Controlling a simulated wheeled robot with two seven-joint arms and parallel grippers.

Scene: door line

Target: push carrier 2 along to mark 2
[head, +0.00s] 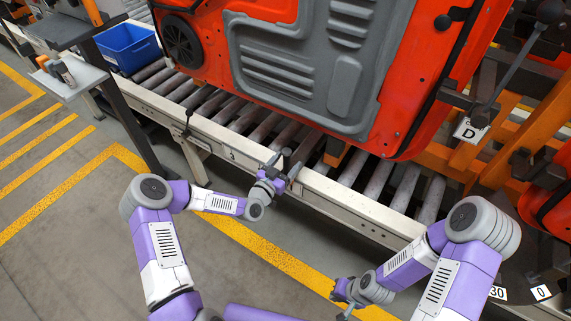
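A large orange-red car door (245,22) with a grey inner panel hangs above the roller conveyor. No number 2 is legible on any carrier or mark, so I cannot tell which is carrier 2 or mark 2. A dark frame with a rod (483,90) and a tag "D" (471,131) is at the door's right edge. My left gripper (282,168) is at the conveyor's front rail, below the door and apart from it; its fingers look spread and empty. My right gripper (347,297) is low over the floor, away from the door; its fingers are too small to judge.
The conveyor rail (230,152) runs diagonally across. A blue bin (128,47) and a small side shelf (70,77) stand at upper left. Orange framework (535,125) and another red part (553,205) are at right. Labels "30" (498,293) and "0" (541,292) sit lower right. Yellow-lined floor is clear at left.

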